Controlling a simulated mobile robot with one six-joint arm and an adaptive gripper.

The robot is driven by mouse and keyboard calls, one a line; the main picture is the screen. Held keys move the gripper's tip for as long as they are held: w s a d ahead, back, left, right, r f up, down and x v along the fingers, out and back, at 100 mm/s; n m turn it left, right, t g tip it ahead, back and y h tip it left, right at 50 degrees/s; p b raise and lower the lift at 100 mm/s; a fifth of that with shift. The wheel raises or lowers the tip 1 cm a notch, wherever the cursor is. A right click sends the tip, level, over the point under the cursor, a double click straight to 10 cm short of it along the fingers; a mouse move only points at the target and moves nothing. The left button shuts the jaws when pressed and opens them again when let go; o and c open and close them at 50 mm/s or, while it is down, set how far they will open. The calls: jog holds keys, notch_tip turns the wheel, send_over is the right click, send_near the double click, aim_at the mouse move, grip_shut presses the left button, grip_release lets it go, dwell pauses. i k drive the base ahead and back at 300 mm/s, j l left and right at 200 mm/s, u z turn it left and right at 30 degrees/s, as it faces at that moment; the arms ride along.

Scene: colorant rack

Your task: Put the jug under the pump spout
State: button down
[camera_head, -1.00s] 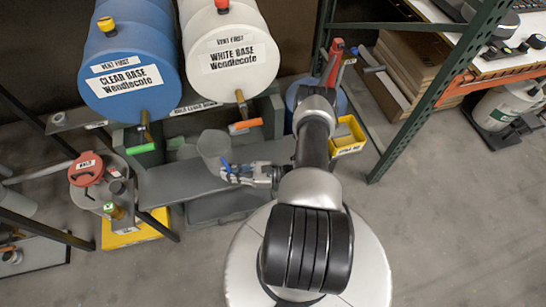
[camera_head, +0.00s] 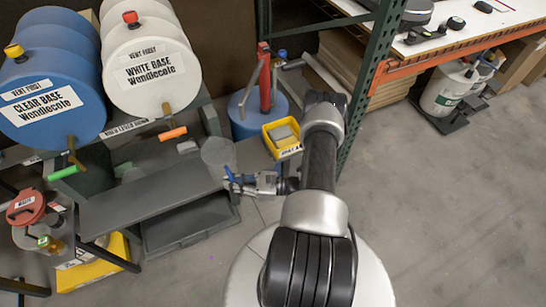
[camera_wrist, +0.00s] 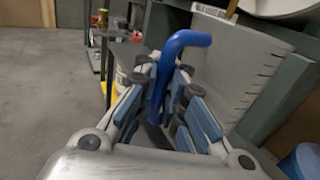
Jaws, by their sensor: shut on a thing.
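The jug (camera_head: 218,152) is a translucent grey container. In the wrist view its pale wall (camera_wrist: 240,60) with dark scale marks fills the upper right, and its blue handle (camera_wrist: 185,42) stands between my fingers. My gripper (camera_head: 238,183) is shut on the handle and holds the jug near the right end of the grey shelf. In the wrist view the gripper (camera_wrist: 170,90) shows padded fingers on both sides of the handle. The red pump (camera_head: 265,80) stands on a blue drum (camera_head: 243,118), up and right of the jug and apart from it. I cannot clearly make out its spout.
A yellow bin (camera_head: 272,143) sits right of the jug, below the pump drum. The clear base drum (camera_head: 60,125) and white base drum (camera_head: 140,95) lie at left above the grey shelf (camera_head: 120,205). A green rack post (camera_head: 378,60) stands at right.

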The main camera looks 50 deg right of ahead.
aim_at(250, 162)
jog(key=i+l, duration=0.1)
jog(key=l, duration=0.55)
jog(key=i+j+z, duration=0.15)
jog(key=j+z, duration=0.15)
jog(key=i+j+z, duration=0.1)
jog(key=j+z, duration=0.5)
jog(key=i+j, duration=0.05)
jog(key=j, duration=0.05)
